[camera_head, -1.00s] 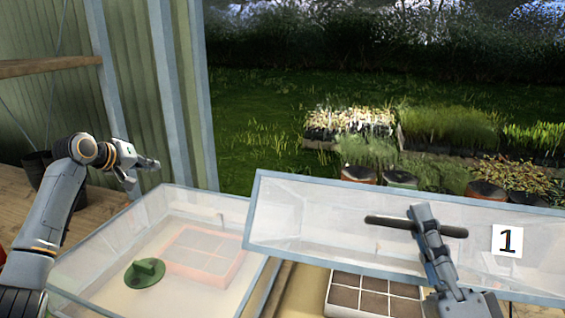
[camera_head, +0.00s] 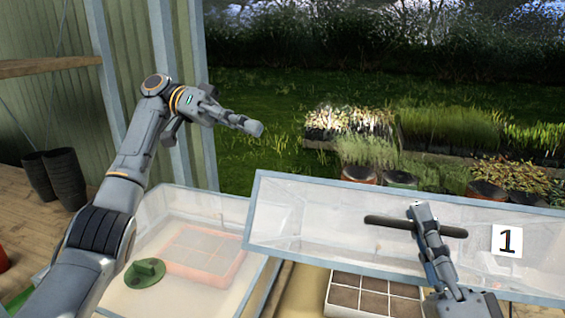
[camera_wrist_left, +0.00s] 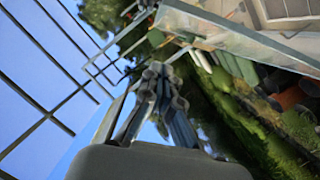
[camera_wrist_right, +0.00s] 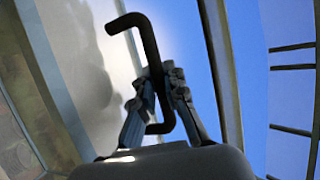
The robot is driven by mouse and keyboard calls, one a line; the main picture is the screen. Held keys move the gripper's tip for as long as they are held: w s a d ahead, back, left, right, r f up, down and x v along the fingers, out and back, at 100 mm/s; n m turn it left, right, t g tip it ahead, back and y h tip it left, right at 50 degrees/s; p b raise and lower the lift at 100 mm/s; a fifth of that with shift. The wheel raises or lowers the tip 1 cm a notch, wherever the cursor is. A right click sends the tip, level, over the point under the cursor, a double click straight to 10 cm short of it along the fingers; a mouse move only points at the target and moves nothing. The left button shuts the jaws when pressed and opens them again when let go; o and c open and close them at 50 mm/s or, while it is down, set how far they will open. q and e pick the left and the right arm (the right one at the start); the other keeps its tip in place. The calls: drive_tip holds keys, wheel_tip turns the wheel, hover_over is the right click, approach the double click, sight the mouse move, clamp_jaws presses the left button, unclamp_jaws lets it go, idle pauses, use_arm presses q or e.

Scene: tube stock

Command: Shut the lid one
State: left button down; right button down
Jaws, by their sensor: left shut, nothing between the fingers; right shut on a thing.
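Lid one (camera_head: 330,222) is a clear panel with a pale blue frame and a white card marked 1 (camera_head: 507,241). It stands tilted open in the head view. Its dark bar handle (camera_head: 388,223) is between the fingers of my right gripper (camera_head: 422,215), which is shut on it. The handle also shows in the right wrist view (camera_wrist_right: 150,45). My left gripper (camera_head: 250,127) is shut and empty, raised in the air left of lid one and above the other box. In the left wrist view its fingers (camera_wrist_left: 160,75) are together.
A tray with dark cells (camera_head: 360,292) sits below lid one. Dark pots (camera_head: 62,180) stand at far left.

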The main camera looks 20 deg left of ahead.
sight(265, 175)
use_arm(q)
drive_tip(key=x, duration=0.8)
drive_tip(key=shift+s+d+f, duration=0.15)
drive_tip(key=shift+f, duration=0.15)
drive_tip(key=shift+s+f, duration=0.65)
drive_tip(key=shift+f, duration=0.2)
drive_tip(key=shift+s+f, duration=0.4)
drive_tip(key=shift+f, duration=0.1)
drive_tip(key=shift+s+f, duration=0.9)
drive_tip(key=shift+s, duration=0.1)
use_arm(e)
drive_tip(key=shift+d, duration=0.1)
use_arm(q)
drive_tip(key=shift+s+f, duration=0.25)
use_arm(e)
drive_tip(key=shift+r, duration=0.1)
drive_tip(key=c, duration=1.4)
unclamp_jaws()
drive_tip(key=shift+c, duration=0.2)
use_arm(q)
drive_tip(key=shift+w+r, duration=0.1)
use_arm(e)
drive_tip(key=shift+o, duration=0.4)
